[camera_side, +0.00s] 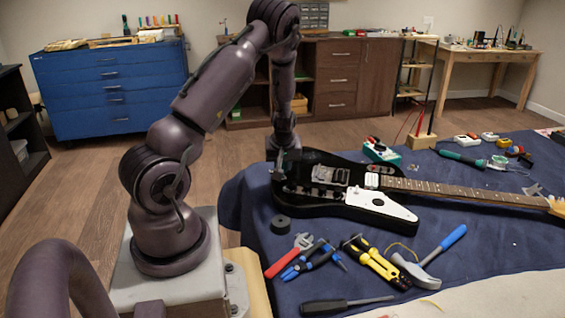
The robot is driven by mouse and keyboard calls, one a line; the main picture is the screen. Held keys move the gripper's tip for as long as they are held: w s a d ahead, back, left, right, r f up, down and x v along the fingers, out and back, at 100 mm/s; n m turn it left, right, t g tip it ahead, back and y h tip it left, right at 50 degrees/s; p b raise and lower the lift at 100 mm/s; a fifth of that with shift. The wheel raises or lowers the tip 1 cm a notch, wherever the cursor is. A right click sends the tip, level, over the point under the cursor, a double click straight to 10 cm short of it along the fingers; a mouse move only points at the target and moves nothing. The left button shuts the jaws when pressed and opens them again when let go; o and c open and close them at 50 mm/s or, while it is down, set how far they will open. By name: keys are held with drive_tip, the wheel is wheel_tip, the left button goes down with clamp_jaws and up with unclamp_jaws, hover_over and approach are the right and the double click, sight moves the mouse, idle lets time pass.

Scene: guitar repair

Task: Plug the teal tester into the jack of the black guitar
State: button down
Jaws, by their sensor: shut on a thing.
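The black guitar (333,193) lies on the blue cloth, its body at the left and its neck pointing right. It has a white pickguard and light pickups. My gripper (284,170) is at the left end of the guitar body, close to its edge. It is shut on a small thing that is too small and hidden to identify. The jack cannot be made out; my gripper covers that part of the body. A teal box with red and pale parts (380,151) stands behind the guitar; I cannot tell if it is the tester.
Pliers (307,262), a hammer (428,262) and a screwdriver (345,304) lie in front. A wooden block with probes (421,141) and a teal-handled iron (462,158) are behind the neck.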

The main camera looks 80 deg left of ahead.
drive_tip(key=shift+f, duration=0.65)
idle(0.8)
drive_tip(key=shift+c, duration=2)
unclamp_jaws()
drive_tip(key=shift+r, duration=3.05)
